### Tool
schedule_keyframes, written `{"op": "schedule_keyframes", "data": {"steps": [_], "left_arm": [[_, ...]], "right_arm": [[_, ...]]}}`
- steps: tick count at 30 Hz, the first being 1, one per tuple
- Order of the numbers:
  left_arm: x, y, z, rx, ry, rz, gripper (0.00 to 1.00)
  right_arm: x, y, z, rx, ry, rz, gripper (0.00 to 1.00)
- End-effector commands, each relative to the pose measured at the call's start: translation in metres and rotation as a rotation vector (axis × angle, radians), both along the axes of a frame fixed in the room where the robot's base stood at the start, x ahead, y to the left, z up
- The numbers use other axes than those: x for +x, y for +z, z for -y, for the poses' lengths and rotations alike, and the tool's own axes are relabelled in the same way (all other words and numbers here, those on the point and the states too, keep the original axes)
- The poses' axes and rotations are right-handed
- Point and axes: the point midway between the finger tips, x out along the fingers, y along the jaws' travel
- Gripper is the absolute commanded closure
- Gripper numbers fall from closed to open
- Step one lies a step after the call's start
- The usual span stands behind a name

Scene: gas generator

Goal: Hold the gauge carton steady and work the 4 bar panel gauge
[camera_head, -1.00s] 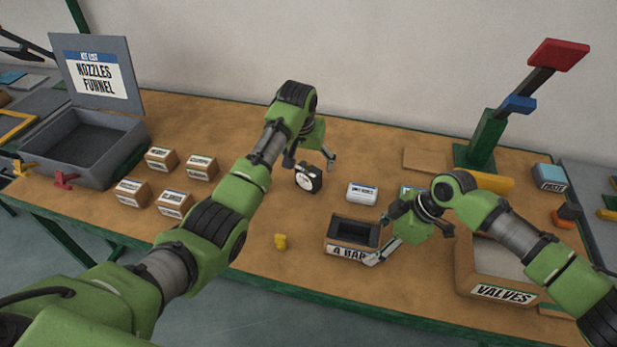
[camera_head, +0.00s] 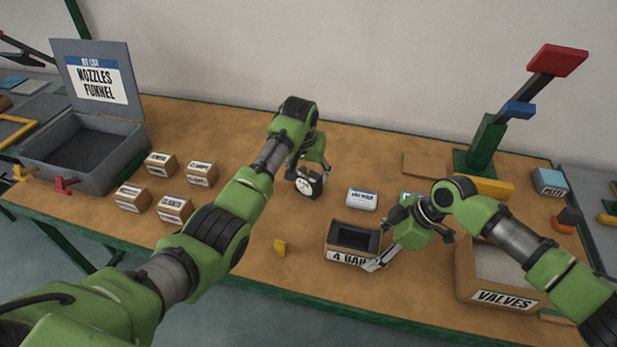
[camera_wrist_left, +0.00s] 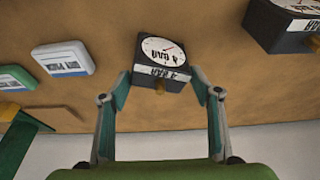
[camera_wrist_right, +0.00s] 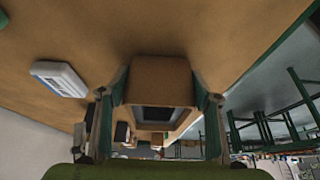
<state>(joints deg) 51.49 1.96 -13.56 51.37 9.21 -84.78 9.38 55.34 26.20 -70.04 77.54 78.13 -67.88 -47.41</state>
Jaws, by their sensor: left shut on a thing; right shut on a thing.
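The 4 bar panel gauge (camera_head: 308,184) is a small black block with a white dial. In the left wrist view the gauge (camera_wrist_left: 161,62) shows its "4 BAR" label and a brass stub. My left gripper (camera_head: 306,172) has its fingers on both sides of it, shut on it; its fingers also show in the left wrist view (camera_wrist_left: 160,88). The open cardboard gauge carton (camera_head: 345,257), labelled "4 BAR", stands near the table's front edge. My right gripper (camera_head: 374,250) is shut on the carton, and in the right wrist view the carton (camera_wrist_right: 160,78) sits between the fingers. The carton's inside looks dark and empty.
A white labelled block (camera_head: 362,199) lies between gauge and carton. The VALVES box (camera_head: 500,298) stands at right, several small cartons (camera_head: 174,208) at left, beside the open grey case (camera_head: 85,150). A green stand (camera_head: 484,145) rises behind.

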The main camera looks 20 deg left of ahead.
Motion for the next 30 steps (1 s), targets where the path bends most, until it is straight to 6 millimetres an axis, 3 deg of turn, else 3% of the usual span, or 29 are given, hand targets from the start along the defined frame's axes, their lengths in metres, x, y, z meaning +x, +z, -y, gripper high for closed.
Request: {"op": "schedule_keyframes", "data": {"steps": [12,18,23,30], "left_arm": [[0.002,0.075,0.0,-0.001,0.001,0.008,0.74],[0.0,0.1,0.007,0.0,-0.064,0.005,0.74],[-0.006,0.112,0.035,0.001,-0.341,0.005,0.74],[-0.034,0.124,0.092,0.003,-0.989,0.002,0.74]], "right_arm": [[0.0,-0.001,0.0,-0.001,0.0,0.0,0.54],[0.0,-0.001,0.0,-0.001,0.0,0.0,0.54],[0.0,-0.001,0.0,-0.001,0.0,0.0,0.54],[0.0,-0.001,0.0,-0.001,0.0,0.0,0.54]]}}
